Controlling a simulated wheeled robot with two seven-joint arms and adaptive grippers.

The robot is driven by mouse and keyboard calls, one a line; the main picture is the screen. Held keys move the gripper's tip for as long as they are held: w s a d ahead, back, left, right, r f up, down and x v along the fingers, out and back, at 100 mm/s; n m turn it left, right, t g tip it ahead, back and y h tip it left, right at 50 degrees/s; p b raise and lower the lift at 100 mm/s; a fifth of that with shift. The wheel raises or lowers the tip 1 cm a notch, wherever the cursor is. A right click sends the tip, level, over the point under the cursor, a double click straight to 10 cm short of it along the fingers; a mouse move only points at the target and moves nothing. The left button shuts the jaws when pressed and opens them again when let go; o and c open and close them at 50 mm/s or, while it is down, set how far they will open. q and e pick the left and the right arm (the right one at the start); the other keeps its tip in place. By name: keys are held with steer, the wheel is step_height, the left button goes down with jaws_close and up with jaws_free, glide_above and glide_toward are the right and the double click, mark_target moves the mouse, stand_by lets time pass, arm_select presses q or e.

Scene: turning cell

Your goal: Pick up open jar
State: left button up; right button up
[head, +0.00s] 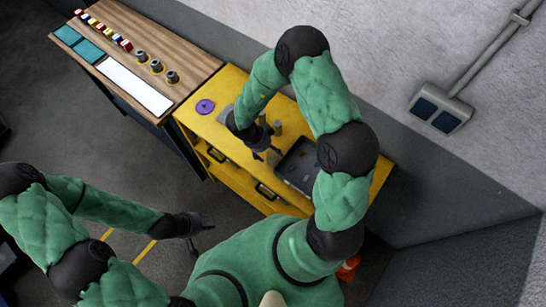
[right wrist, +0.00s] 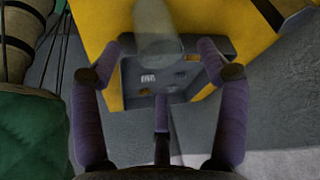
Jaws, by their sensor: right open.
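A pale, see-through cylinder that looks like the open jar (right wrist: 157,28) shows at the top middle of the right wrist view, beyond my fingertips. I cannot tell whether its mouth is open. My right gripper (right wrist: 165,62) is open and empty, its purple fingers spread to either side below the jar. In the head view my right gripper (head: 266,146) hangs over the yellow bench, close to small grey upright things (head: 277,128); I cannot tell which is the jar. My left gripper (head: 201,226) is over the floor at lower left, its small dark fingers apparently spread and empty.
A dark grey tray (head: 297,166) with small items lies on the yellow bench (head: 211,128), right of my right gripper. A purple disc (head: 205,107) lies at the left. A wooden table (head: 184,45) adjoins at upper left. A wall (head: 400,130) runs behind.

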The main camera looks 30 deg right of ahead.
mark_target(273, 155)
steer(key=shift+x, duration=2.35)
steer(key=shift+w+a, duration=0.1)
steer(key=shift+c, duration=0.3)
steer(key=c, duration=0.9)
